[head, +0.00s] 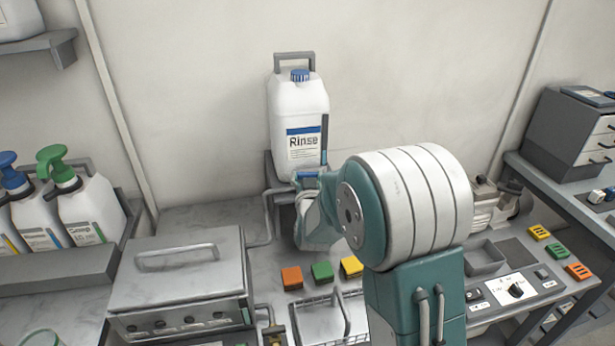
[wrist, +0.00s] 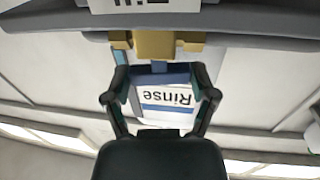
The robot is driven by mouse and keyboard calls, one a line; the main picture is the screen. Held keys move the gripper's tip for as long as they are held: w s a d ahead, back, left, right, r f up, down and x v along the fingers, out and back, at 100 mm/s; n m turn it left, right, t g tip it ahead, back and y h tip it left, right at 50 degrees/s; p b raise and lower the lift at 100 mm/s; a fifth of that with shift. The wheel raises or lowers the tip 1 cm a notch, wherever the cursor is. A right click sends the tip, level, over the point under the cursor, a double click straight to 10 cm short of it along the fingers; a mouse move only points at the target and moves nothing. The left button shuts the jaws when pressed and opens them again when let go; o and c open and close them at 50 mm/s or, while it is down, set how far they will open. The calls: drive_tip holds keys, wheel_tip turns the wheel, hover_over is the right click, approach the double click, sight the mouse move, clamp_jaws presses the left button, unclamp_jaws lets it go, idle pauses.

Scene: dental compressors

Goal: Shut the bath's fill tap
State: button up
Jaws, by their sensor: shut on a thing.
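The brass tap (wrist: 155,44) shows in the wrist view, with a blue handle (wrist: 165,76) beside it. My gripper (wrist: 160,84) has its two dark fingers on either side of the blue handle and is shut on it. In the head view my gripper (head: 308,180) is just below the white Rinse canister (head: 298,105), and my wrist hides most of the tap. The steel bath (head: 178,268) stands at the left with its lid down. A grey pipe (head: 268,218) runs between the canister's stand and the bath. The handle's exact angle is hard to tell.
Orange (head: 292,278), green (head: 322,271) and yellow (head: 351,266) blocks lie on the bench below my gripper. A wire basket (head: 318,318) is in front of them. A brass fitting (head: 274,334) is beside the bath. Soap bottles (head: 90,210) stand at the left.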

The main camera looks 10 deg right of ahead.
drive_tip(key=m+h, duration=0.1)
drive_tip(key=m+g+h, duration=0.1)
drive_tip(key=h, duration=0.1)
drive_tip(key=m+h, duration=0.1)
drive_tip(key=h, duration=0.1)
drive_tip(key=shift+w+a+r+m+g, duration=0.1)
drive_tip(key=shift+w+a+m+g, duration=0.05)
drive_tip(key=shift+a+m+g, duration=0.2)
drive_tip(key=m+g+h, duration=0.3)
drive_tip(key=h, duration=0.2)
drive_tip(key=shift+w+m, duration=0.1)
drive_tip(key=shift+m, duration=0.15)
drive_tip(key=m+g+h, duration=0.2)
drive_tip(key=m+g, duration=0.1)
drive_tip(key=g, duration=0.1)
drive_tip(key=m+g+h, duration=0.2)
drive_tip(key=m+g, duration=0.1)
drive_tip(key=g, duration=0.1)
drive_tip(key=shift+w+g+h, duration=0.1)
drive_tip(key=shift+g+h, duration=0.15)
drive_tip(key=shift+h, duration=0.05)
drive_tip(key=shift+o, duration=0.2)
drive_tip(key=shift+a+m+g, duration=0.1)
drive_tip(key=shift+m+g, duration=0.5)
drive_tip(key=shift+g, duration=0.3)
drive_tip(key=shift+d+r, duration=0.15)
drive_tip(key=shift+d, duration=0.05)
